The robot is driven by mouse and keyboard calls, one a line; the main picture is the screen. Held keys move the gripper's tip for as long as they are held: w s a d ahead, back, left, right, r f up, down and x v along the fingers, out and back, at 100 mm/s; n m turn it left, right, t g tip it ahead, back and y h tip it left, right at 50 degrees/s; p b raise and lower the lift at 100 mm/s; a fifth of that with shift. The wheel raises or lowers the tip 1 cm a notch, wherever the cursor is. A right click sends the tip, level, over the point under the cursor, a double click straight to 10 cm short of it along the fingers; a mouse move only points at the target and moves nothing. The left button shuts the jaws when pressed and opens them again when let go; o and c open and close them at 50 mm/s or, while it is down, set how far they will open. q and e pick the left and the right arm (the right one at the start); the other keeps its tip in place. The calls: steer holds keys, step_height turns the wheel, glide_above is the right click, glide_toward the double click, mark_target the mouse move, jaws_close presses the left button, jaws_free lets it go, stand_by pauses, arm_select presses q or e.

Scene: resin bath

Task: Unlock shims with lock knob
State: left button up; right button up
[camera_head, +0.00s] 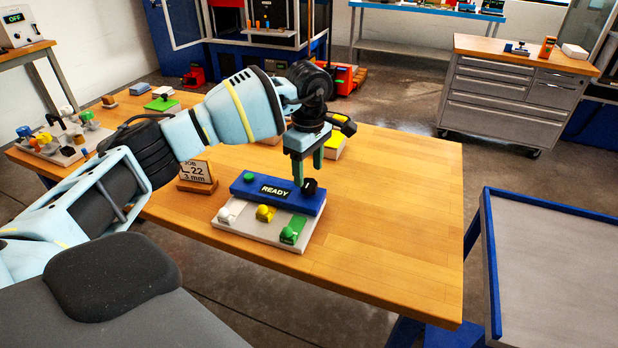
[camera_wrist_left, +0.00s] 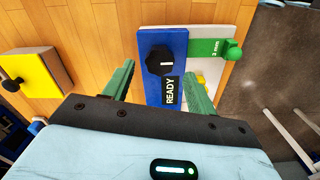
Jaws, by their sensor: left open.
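A black lock knob (camera_head: 310,186) sits at the right end of a blue bar (camera_head: 250,189) that reads READY. It also shows in the left wrist view (camera_wrist_left: 160,60), with a white mark across it. The bar lies along a white base (camera_head: 243,228). White (camera_head: 226,212), yellow (camera_head: 265,213) and green (camera_head: 288,235) knobbed shims stick out of its front. The green one reads 3 mm in the left wrist view (camera_wrist_left: 206,48). My left gripper (camera_head: 307,174) is open and empty. My right gripper is not in view.
A job card (camera_head: 197,172) reading 22, 3 mm stands left of the bar on the wooden table (camera_head: 400,220). A yellow-topped block (camera_head: 334,145) is behind my left gripper. The table's right side is clear. A blue-edged grey surface (camera_head: 550,270) stands at right.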

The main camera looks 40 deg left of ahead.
mark_target(309, 183)
arm_select(q)
step_height(309, 183, down, 3)
steer(key=shift+f, duration=0.2)
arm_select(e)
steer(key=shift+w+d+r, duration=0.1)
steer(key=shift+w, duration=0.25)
arm_select(q)
steer(key=c, duration=1)
